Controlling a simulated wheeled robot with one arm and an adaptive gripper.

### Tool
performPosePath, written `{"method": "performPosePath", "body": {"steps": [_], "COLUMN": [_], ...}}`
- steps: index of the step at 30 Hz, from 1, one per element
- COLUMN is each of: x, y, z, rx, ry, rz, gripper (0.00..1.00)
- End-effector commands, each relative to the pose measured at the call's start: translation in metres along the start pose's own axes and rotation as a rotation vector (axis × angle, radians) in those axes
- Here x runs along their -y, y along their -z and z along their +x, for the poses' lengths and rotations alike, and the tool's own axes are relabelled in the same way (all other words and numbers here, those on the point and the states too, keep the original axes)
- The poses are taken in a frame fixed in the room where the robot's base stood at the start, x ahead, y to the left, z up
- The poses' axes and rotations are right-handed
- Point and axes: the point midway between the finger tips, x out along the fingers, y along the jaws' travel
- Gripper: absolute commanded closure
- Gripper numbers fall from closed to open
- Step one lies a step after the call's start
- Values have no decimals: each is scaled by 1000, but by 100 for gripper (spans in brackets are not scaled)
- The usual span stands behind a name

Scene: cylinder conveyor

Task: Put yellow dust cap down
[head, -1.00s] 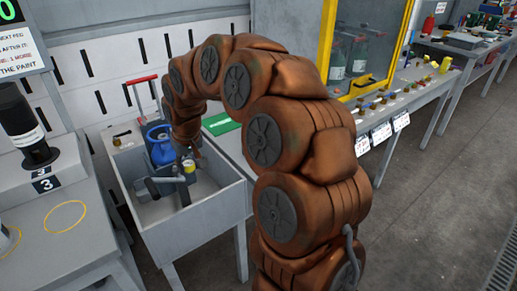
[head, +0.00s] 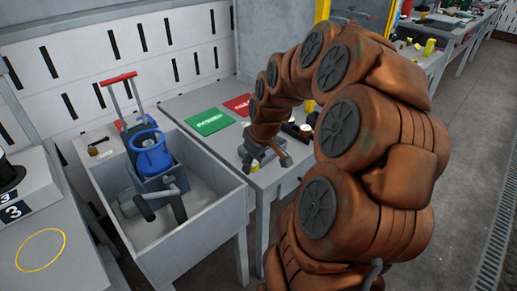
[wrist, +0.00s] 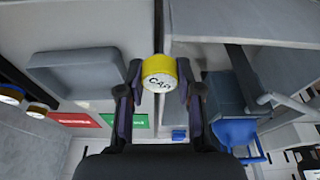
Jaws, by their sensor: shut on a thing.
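The yellow dust cap (wrist: 159,80), with a white lettered face, is between the fingers of my gripper (wrist: 160,92) in the wrist view. My gripper is shut on it. In the head view my gripper (head: 260,158) is over the front part of the grey table right of the sink, and a bit of the yellow cap (head: 255,166) shows below the fingers. I cannot tell how far the cap is above the tabletop.
A green card (head: 210,121) and a red card (head: 238,104) lie behind my gripper. A shallow grey tray (wrist: 75,72) shows in the wrist view. Dark cylinders (head: 298,129) lie near my arm.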

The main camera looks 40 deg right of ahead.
Motion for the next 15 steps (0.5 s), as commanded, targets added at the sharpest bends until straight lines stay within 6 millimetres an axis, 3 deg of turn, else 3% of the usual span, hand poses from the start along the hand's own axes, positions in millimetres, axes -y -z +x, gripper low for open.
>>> {"method": "performPosePath", "body": {"steps": [15], "x": [-58], "y": [30], "z": [15], "rx": [1], "ry": [2], "rz": [1], "gripper": [100]}}
